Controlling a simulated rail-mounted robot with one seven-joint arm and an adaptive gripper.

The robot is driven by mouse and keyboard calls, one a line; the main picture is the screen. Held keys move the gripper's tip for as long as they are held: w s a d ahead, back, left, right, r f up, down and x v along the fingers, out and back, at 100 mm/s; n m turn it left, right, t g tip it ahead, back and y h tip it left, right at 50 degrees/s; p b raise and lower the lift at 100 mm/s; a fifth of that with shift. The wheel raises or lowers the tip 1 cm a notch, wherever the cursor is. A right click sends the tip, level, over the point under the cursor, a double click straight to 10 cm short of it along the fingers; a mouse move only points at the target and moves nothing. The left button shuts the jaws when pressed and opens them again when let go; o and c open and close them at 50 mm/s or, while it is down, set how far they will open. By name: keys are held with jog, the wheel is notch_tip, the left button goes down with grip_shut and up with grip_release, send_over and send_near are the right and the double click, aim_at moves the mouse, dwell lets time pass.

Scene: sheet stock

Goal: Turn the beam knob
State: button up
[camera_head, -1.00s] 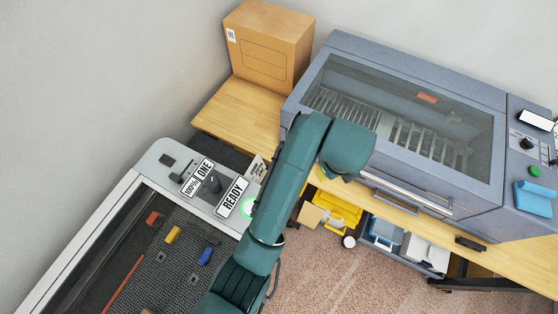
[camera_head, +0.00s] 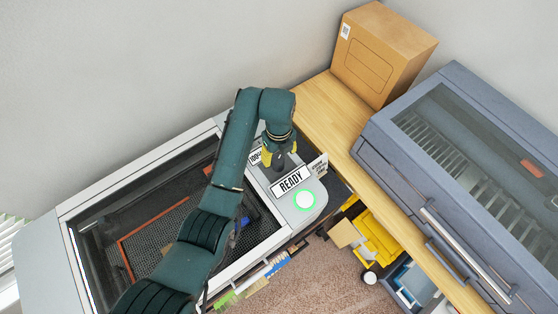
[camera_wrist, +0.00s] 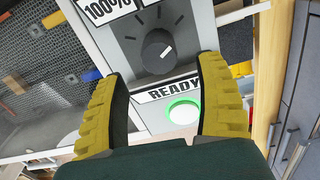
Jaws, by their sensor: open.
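The beam knob (camera_wrist: 156,48) is a round dark knob with a short white line, on a grey panel with dark tick marks around it. In the wrist view it stands just beyond and between my gripper's fingertips (camera_wrist: 162,68). My gripper is open, with two ribbed yellow fingers spread to either side. No contact with the knob shows. In the head view my gripper (camera_head: 278,156) is over the panel (camera_head: 312,217) and largely hides the knob. A "READY" label (camera_wrist: 174,90) and a white button ringed in green (camera_wrist: 184,110) sit nearer my wrist.
The machine's mesh bed (camera_head: 165,225) lies left of the panel. A "100%" label (camera_wrist: 108,9) is by the knob. A wooden bench (camera_head: 318,108) carries a cardboard box (camera_head: 384,52) and a blue-grey machine (camera_head: 480,150). A small sign (camera_head: 318,166) stands near my gripper.

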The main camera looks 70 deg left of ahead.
aim_at(279, 161)
notch_tip(279, 161, down, 6)
jog(key=shift+r, duration=0.2)
jog(key=c, duration=1.2)
